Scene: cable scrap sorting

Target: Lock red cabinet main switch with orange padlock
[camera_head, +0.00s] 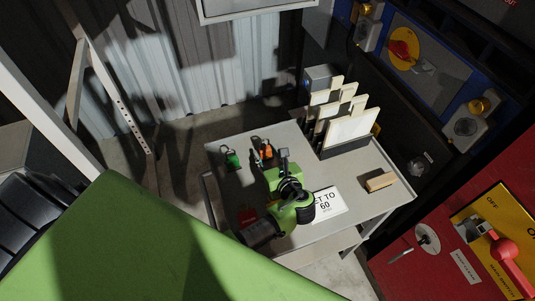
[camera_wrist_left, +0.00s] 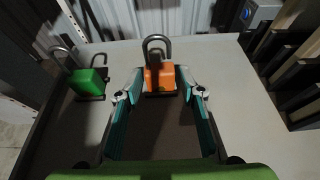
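The orange padlock (camera_head: 266,152) stands on the grey table with its shackle up. In the left wrist view the orange padlock (camera_wrist_left: 160,79) is between and slightly beyond my left gripper's fingertips (camera_wrist_left: 163,92), with a gap on each side. The fingers are apart and hold nothing. In the head view my left gripper (camera_head: 274,160) partly hides the padlock's surroundings. The red cabinet (camera_head: 425,260) is at the lower right. Its main switch has a red handle (camera_head: 505,252) on a yellow plate (camera_head: 482,208). My right gripper is not in view.
A green padlock (camera_head: 232,160) stands left of the orange one. A red object (camera_head: 247,216) lies at the table's front left. A rack of upright boards (camera_head: 350,128), a paper sign (camera_head: 330,204) and a wooden block (camera_head: 380,181) are on the table (camera_head: 393,200).

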